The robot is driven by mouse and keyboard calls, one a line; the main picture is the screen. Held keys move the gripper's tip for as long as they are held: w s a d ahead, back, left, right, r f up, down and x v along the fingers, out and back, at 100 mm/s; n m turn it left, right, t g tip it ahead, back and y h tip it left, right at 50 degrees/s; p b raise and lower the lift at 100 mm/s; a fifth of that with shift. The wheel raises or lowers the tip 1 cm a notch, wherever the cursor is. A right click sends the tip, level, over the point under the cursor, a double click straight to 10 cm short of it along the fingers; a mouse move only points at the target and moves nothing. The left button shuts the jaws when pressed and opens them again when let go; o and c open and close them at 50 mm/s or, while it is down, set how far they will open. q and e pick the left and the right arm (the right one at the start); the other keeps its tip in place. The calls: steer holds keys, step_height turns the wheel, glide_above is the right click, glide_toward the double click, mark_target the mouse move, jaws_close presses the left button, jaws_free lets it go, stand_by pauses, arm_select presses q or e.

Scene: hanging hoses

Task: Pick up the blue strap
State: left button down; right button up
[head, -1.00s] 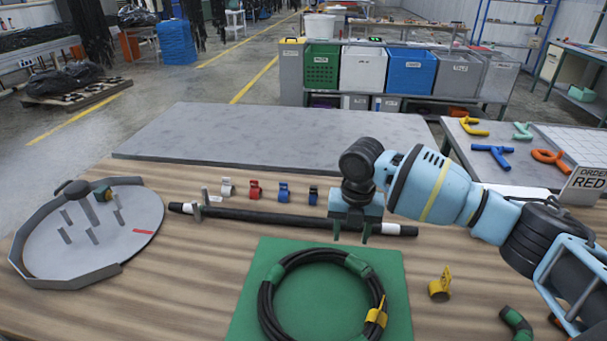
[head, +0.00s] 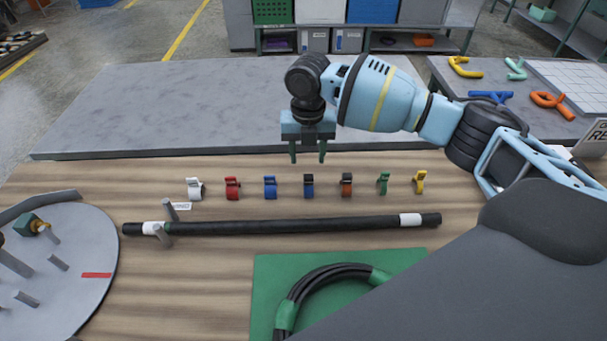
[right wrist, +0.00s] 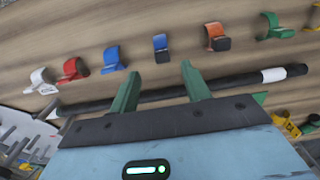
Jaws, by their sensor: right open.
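The blue strap (head: 270,187) stands in a row of small clips on the wooden table, between a red clip (head: 232,188) and a darker blue-and-black clip (head: 308,186). In the right wrist view the blue strap (right wrist: 113,58) is left of the fingers, and the blue-and-black clip (right wrist: 161,48) is straight beyond their gap. My right gripper (head: 308,157) is open and empty, pointing down behind the row as the head view shows it. Its two green fingers (right wrist: 159,76) touch no clip. My left gripper is out of view.
A black hose (head: 290,227) with white bands lies in front of the row. A green mat (head: 262,275) with a coiled hose is nearer, partly hidden. White, orange, green and yellow clips fill out the row. A round grey pegged tray (head: 75,235) is at left.

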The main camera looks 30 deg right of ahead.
mark_target(309, 176)
steer(key=shift+s+f, duration=0.25)
steer(key=shift+f, duration=1.2)
step_height(309, 176, down, 5)
steer(key=shift+r, duration=0.1)
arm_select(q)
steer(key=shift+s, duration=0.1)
